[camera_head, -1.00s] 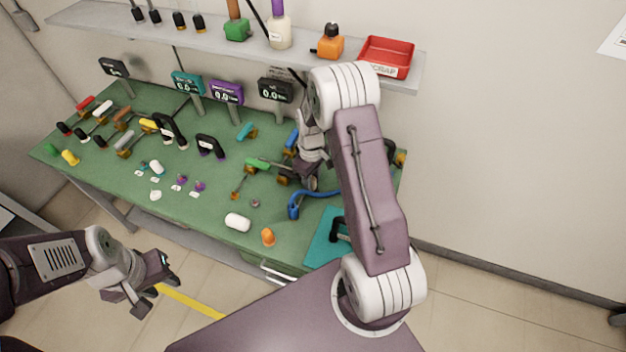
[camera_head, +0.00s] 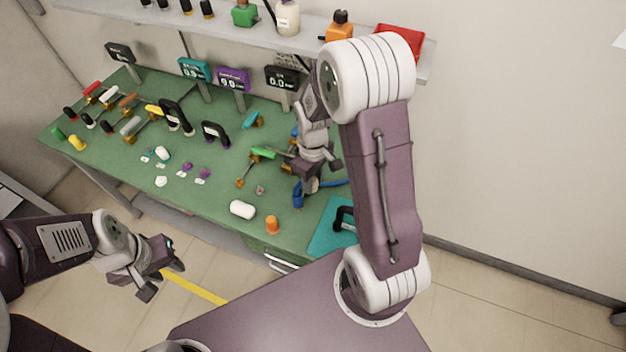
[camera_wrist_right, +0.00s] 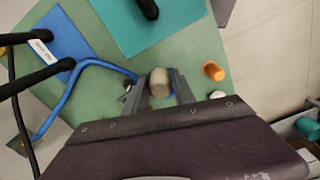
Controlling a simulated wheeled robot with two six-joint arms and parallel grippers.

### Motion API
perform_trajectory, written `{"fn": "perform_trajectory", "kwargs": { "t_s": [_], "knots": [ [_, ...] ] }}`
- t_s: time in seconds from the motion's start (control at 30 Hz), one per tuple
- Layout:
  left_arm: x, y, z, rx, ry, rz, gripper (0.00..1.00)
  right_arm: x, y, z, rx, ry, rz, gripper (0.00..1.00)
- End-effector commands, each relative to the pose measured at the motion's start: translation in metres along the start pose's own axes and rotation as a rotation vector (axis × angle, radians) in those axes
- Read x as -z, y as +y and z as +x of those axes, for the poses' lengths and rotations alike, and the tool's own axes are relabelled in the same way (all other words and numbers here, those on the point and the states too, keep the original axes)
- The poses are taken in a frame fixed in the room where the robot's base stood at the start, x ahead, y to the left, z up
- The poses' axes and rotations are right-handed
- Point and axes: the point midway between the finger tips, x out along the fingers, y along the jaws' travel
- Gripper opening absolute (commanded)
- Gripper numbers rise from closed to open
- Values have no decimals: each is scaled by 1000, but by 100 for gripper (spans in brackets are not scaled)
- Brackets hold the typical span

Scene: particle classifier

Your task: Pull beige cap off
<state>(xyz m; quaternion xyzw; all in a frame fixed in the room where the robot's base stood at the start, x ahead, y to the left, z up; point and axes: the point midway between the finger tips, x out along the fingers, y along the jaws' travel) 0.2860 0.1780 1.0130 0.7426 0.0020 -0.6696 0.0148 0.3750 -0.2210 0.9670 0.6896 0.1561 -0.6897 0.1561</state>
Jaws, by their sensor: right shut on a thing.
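The beige cap (camera_wrist_right: 159,82) is between the fingers of my right gripper (camera_wrist_right: 160,90) in the right wrist view. The gripper is shut on it, with a finger on each side. A bit of blue shows close beside the cap; I cannot tell whether the cap is still seated on anything. In the head view my right gripper (camera_head: 304,184) is over the right part of the green bench, and the cap is not distinguishable there. My left gripper (camera_head: 162,278) is open and empty, in front of the bench.
A blue tube (camera_wrist_right: 67,98) runs left of the gripper. A teal mat (camera_head: 326,236), an orange cylinder (camera_head: 272,225) and a white cylinder (camera_head: 242,210) lie near the front edge. Several coloured parts and small displays fill the bench's left and back. A shelf (camera_head: 210,30) hangs behind.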

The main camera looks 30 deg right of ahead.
Motion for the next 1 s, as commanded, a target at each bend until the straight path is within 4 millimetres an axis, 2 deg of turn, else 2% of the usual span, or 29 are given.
{"fn": "perform_trajectory", "kwargs": {
  "t_s": [0.03,0.53,0.87,1.0],
  "knots": [
    [1,0,-7,0,0,0,36,0,0,-7,0,0,0,0],
    [4,1,-37,0,0,0,36,0,0,-38,0,0,0,0],
    [4,1,-38,0,0,0,36,0,0,-39,0,0,0,0],
    [5,1,-46,0,0,0,36,0,0,-47,0,0,0,0]
  ]
}}
